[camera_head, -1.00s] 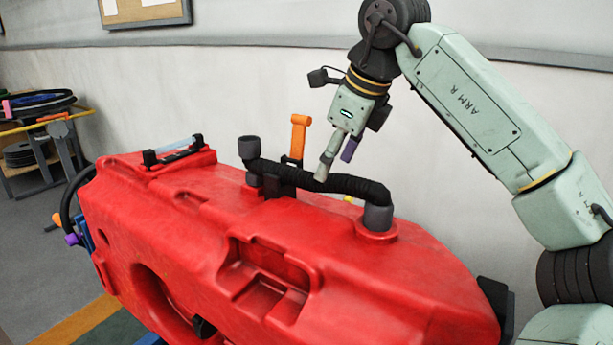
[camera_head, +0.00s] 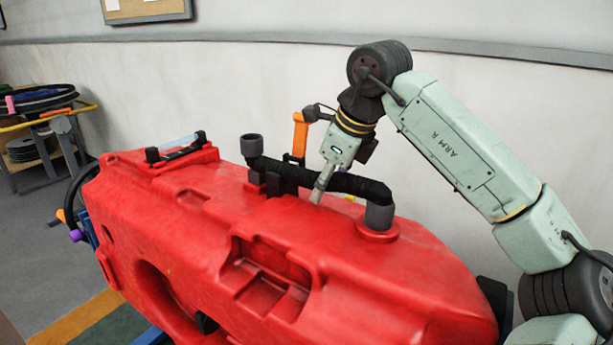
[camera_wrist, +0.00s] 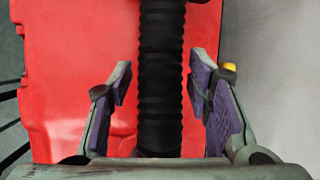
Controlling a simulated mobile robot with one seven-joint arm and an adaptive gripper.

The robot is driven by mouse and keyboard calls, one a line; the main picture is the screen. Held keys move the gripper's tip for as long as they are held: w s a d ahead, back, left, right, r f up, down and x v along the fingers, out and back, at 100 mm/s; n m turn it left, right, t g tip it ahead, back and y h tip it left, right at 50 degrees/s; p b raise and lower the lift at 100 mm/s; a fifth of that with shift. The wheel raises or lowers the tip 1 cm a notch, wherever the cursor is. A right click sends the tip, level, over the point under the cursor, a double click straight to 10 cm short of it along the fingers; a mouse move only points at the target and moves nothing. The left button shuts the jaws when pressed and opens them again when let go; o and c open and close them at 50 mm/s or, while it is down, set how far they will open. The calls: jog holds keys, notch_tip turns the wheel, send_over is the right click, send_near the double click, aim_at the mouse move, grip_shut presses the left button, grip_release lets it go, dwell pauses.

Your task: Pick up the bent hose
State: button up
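The bent hose (camera_head: 346,184) is black and ribbed with grey end cuffs. It lies along the top of the red tank (camera_head: 330,245); its right cuff (camera_head: 379,217) sits at a round red port and its left cuff (camera_head: 251,146) points up. My gripper (camera_head: 321,190) is down at the middle of the hose. In the wrist view the hose (camera_wrist: 161,80) runs between the two purple-padded fingers of my gripper (camera_wrist: 160,95). The fingers are open, with a gap showing on each side of the hose. The far finger is mostly hidden in the head view.
An orange upright handle (camera_head: 300,135) stands just behind the hose, close to my gripper. A black bracket (camera_head: 273,182) holds the hose's left part. A clear tube with black ends (camera_head: 176,148) lies on the tank's left. The wall is behind; a cart (camera_head: 42,140) stands far left.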

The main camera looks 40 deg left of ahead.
grip_shut()
dwell(0.3)
jog(key=shift+r, duration=0.1)
